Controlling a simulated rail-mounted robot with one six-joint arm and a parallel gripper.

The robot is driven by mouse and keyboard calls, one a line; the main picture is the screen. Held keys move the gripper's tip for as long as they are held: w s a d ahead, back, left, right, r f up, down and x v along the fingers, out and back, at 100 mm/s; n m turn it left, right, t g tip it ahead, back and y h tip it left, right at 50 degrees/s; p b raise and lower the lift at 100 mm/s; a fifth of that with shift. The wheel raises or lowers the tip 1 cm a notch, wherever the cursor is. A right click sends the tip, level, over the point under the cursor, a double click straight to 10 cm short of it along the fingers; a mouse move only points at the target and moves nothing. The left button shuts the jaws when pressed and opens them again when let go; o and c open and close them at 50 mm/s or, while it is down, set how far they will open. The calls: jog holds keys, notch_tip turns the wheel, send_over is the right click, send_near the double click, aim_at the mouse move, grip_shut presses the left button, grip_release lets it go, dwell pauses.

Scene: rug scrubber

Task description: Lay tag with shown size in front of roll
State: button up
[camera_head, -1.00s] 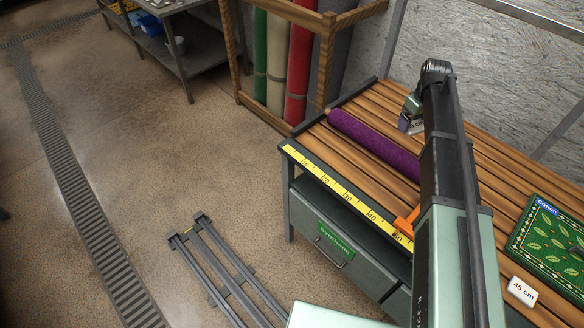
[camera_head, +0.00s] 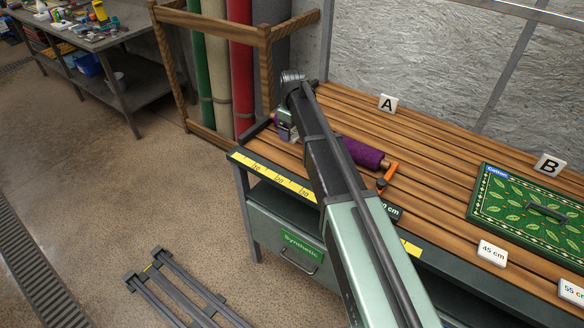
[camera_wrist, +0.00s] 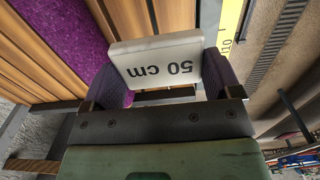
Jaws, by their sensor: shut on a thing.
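My gripper (camera_head: 286,132) is shut on a white tag (camera_wrist: 155,62), which reads "50 cm" upside down in the wrist view. The gripper is at the left end of the bench, by the left end of the purple roll (camera_head: 362,153). The roll lies on the wooden slats (camera_head: 440,150), its middle hidden by my arm. In the wrist view the roll (camera_wrist: 55,50) is left of the tag, and the yellow ruler (camera_wrist: 229,35) is to the right. A dark display (camera_head: 391,210) near the orange slider (camera_head: 388,176) shows "0 cm", its first part hidden by my arm.
Tags "45 cm" (camera_head: 492,253) and "55 cm" (camera_head: 572,292) stand along the front right. A green rug (camera_head: 530,210) lies on the right of the bench. Letter signs A (camera_head: 388,103) and B (camera_head: 549,165) stand behind. A wooden rack (camera_head: 265,75) with upright rolls is beyond the bench's left end.

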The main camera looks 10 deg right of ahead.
aim_at(293, 158)
notch_tip(293, 158, down, 11)
jog(key=b, duration=0.8)
jog(key=shift+r, duration=0.3)
jog(key=shift+f, duration=0.15)
jog(key=o, duration=0.7)
jog(key=shift+o, duration=0.2)
notch_tip(293, 158, up, 13)
jog(key=p, duration=1.2)
jog(key=shift+f, duration=0.2)
jog(key=s+m, duration=0.8)
jog(key=s, duration=2.3)
jog(key=shift+f+m, duration=0.15)
jog(key=shift+m, duration=0.15)
